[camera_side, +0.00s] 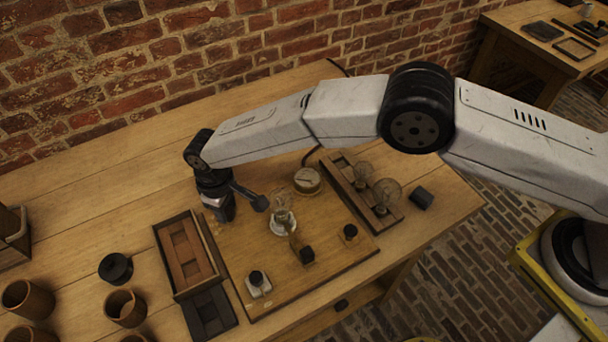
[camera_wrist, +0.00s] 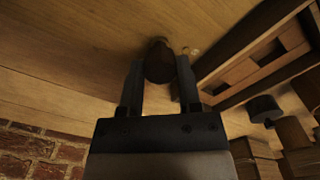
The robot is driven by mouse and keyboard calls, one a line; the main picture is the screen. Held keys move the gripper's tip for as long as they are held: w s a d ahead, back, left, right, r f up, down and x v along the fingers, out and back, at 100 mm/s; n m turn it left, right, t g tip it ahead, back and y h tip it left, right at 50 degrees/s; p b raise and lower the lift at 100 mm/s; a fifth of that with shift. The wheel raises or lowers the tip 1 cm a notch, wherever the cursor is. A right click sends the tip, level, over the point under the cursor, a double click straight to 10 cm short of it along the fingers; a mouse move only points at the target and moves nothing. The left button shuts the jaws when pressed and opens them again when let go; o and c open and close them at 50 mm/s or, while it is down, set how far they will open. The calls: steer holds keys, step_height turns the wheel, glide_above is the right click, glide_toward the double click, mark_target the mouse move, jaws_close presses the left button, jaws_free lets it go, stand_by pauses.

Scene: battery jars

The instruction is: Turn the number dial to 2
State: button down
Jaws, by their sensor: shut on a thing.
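My gripper (camera_side: 218,212) points down near the back left edge of the wooden board (camera_side: 330,250) in the side view. In the wrist view my gripper (camera_wrist: 160,75) is shut on a dark brown, rounded knob (camera_wrist: 160,62), which sits between the two fingertips against the wood. I take this knob to be the number dial. No numbers or pointer mark on it can be read in either view. In the side view my gripper hides the knob.
A round gauge (camera_side: 307,181), a glass bulb on a white base (camera_side: 282,222) and a white-based switch (camera_side: 258,284) stand on the board. A rack of bulbs (camera_side: 352,187) is at the right. A wooden tray (camera_side: 160,238) and brown jars (camera_side: 125,308) stand left.

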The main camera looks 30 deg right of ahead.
mark_target(226, 209)
steer(key=shift+c, duration=1.4)
jaws_free()
steer(key=shift+r, duration=0.1)
steer(key=shift+r, duration=3.85)
